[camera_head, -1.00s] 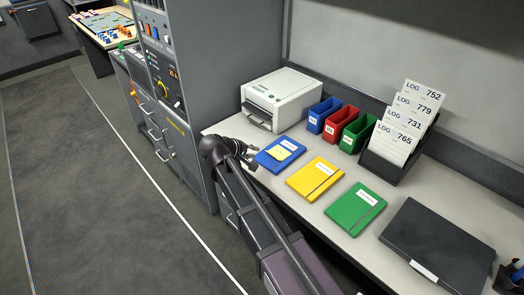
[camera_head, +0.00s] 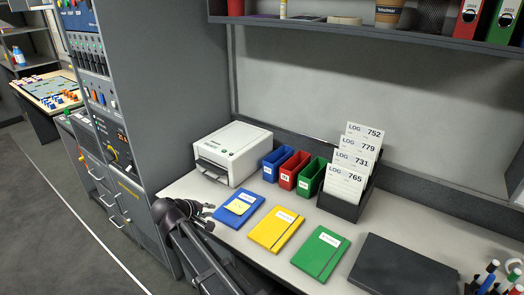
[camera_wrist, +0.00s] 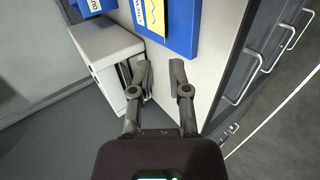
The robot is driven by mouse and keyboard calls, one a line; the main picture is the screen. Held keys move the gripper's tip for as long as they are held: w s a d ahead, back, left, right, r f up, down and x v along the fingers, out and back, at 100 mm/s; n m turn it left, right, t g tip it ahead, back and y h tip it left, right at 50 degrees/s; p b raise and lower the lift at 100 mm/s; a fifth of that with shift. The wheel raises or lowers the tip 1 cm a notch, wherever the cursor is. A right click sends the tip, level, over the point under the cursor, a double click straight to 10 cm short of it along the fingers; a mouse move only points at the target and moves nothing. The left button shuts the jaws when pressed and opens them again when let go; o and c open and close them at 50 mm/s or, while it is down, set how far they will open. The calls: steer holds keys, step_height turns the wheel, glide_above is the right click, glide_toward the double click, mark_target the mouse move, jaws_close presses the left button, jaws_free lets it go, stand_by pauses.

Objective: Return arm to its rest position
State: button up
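My arm reaches up from the bottom of the head view to the desk's front left edge. My gripper (camera_head: 205,215) is at its end, just left of the blue notebook (camera_head: 238,208), which has a yellow sticky note on it. In the wrist view my gripper (camera_wrist: 161,80) has its two fingers apart with nothing between them. The blue notebook (camera_wrist: 184,25) lies beyond the fingertips in that view, apart from them.
A white printer (camera_head: 233,153) stands behind the gripper. The grey control cabinet (camera_head: 150,120) is close on the left. Yellow (camera_head: 276,229) and green (camera_head: 321,252) notebooks, a log rack (camera_head: 340,207) and a black laptop (camera_head: 402,268) occupy the desk. A shelf (camera_head: 360,33) overhangs.

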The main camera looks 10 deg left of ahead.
steer(key=w+d+m+g+p, duration=0.2)
steer(key=d+m+g, duration=0.1)
steer(key=d, duration=1.1)
steer(key=w+d+m+g+p, duration=0.2)
steer(key=d+m+g+p, duration=0.1)
steer(key=d, duration=1)
steer(key=s+d+r+m+g+y+p, duration=0.1)
steer(key=s+d+m+y+p, duration=0.1)
steer(key=d, duration=0.9)
steer(key=s+d+r+m+g+y+p, duration=0.2)
steer(key=s+d+m, duration=0.3)
steer(key=d, duration=0.7)
steer(key=shift+s+r+g+p, duration=0.2)
steer(key=shift+s+g+p, duration=0.1)
steer(key=shift+s+p, duration=0.65)
steer(key=shift+s, duration=0.15)
